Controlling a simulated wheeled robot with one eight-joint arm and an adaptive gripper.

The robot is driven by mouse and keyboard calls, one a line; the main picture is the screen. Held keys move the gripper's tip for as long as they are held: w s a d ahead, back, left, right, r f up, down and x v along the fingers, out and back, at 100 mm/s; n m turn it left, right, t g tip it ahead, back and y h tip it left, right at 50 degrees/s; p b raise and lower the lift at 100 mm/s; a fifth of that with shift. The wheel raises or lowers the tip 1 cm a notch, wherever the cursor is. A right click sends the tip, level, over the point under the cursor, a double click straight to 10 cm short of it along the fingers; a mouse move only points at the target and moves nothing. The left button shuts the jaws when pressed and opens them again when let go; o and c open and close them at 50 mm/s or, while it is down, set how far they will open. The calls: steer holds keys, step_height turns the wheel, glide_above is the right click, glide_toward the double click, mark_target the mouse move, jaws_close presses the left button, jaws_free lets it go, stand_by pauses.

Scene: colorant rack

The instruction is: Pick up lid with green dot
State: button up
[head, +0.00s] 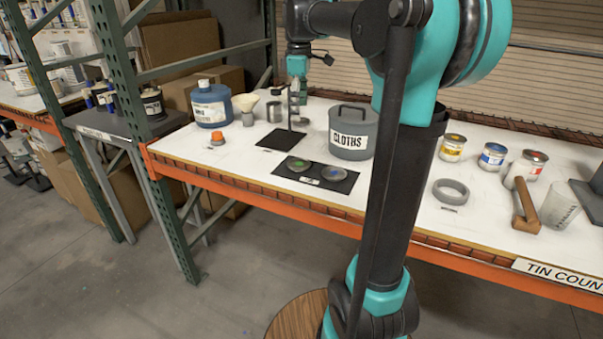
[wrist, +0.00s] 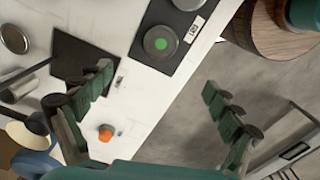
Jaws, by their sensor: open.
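The lid with the green dot (head: 299,164) lies flat on a dark mat (head: 346,185) near the table's front edge. It also shows in the wrist view (wrist: 161,42), at upper centre. A second lid with a blue dot (head: 334,173) lies to its right on the same mat; it is cut off at the top edge in the wrist view (wrist: 186,3). My gripper is open and empty in the wrist view (wrist: 157,82), its fingers spread wide, with the green-dot lid beyond the gap between the fingertips. In the head view my gripper (head: 297,66) is above the table, left of and behind the lids.
A grey CLOTHS canister (head: 353,133) stands just behind the lids. A small orange-topped item (head: 216,136) is at the left. A blue jug (head: 211,104) stands behind it. Several paint tins, a grey ring (head: 451,191) and a wooden-handled tool (head: 525,208) are at the right.

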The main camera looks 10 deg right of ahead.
mark_target(300, 164)
step_height(300, 164, down, 17)
steer(key=shift+s+f, duration=0.1)
steer(key=shift+s, duration=0.05)
stand_by(0.5)
steer(key=shift+c, duration=0.3)
steer(key=c, duration=0.8)
